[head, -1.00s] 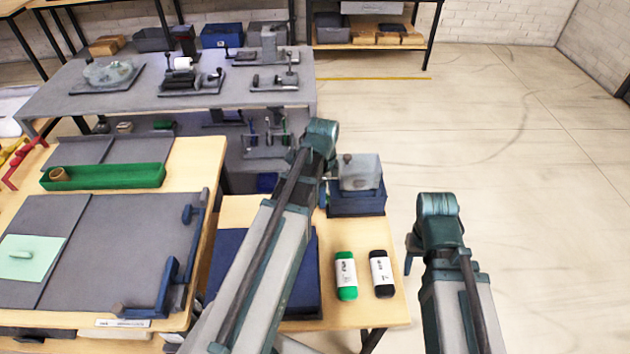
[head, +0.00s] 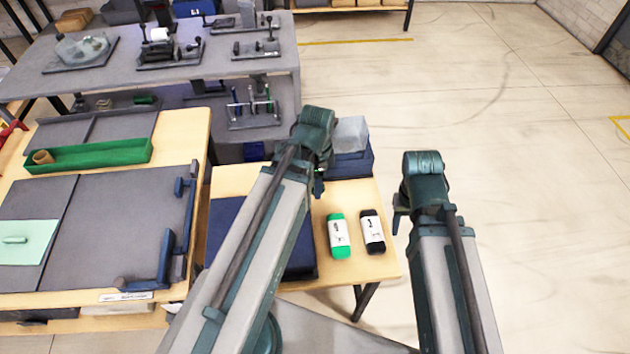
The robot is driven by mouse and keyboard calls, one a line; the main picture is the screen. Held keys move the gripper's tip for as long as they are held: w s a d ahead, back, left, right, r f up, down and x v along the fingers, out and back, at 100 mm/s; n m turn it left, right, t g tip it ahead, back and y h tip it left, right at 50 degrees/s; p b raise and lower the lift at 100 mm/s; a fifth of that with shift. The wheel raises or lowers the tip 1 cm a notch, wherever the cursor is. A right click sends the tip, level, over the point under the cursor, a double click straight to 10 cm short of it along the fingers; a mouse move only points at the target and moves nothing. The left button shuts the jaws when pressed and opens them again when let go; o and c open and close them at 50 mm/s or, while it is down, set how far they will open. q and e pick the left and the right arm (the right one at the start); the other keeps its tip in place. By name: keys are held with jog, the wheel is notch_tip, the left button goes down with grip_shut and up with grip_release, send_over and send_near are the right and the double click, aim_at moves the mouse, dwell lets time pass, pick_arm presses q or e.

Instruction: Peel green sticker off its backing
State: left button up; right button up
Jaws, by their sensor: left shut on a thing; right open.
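A pale green sheet (head: 22,250) lies flat on the dark grey board at the far left, with a small green piece (head: 14,239) on it. I cannot tell which of these, if either, is the sticker and its backing. My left gripper (head: 319,184) is beside a translucent block (head: 350,134) on a dark blue base (head: 352,164). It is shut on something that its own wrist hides. My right gripper (head: 399,213) is open and empty over the floor, just right of the small table.
A dark blue pad (head: 227,240) is partly behind my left arm. A green tray (head: 100,154) sits at the left. Floor at the right is clear.

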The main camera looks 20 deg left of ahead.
pick_arm(q)
jog(key=r+p, duration=0.1)
jog(key=d+r+p, duration=0.1)
jog(key=r, duration=0.1)
jog(key=w+d+r+p, duration=0.1)
jog(key=p, duration=0.1)
jog(key=shift+w+d+r, duration=0.1)
jog(key=shift+d+r, duration=0.05)
jog(key=shift+r, duration=0.05)
